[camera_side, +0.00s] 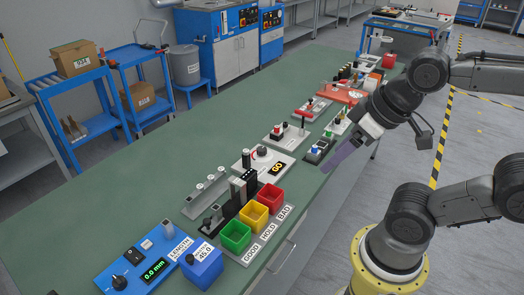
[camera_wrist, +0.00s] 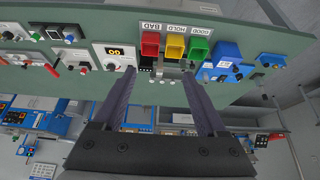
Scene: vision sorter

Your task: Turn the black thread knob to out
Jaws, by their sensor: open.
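A pale panel with a yellow GO display (camera_side: 277,167) stands mid-bench. It bears a round dial (camera_side: 261,153) and an upright dark-topped cylinder (camera_side: 246,158). The GO display (camera_wrist: 120,51) also shows in the wrist view, near my left finger's tip. A black knob (camera_side: 119,282) sits on a blue box with a 0.0 mm readout. No readable label shows which knob is the thread knob, and I cannot tell its setting. My gripper (camera_side: 340,158) is open and empty, right of the panel, near the bench's front edge. In the wrist view my gripper (camera_wrist: 158,76) has its fingers wide apart.
Green (camera_side: 235,236), yellow (camera_side: 254,214) and red (camera_side: 270,197) bins line the front edge. A black upright fixture (camera_side: 242,190) stands behind them. Several small panels with coloured knobs run toward the far end. Bare green bench (camera_side: 140,205) lies behind.

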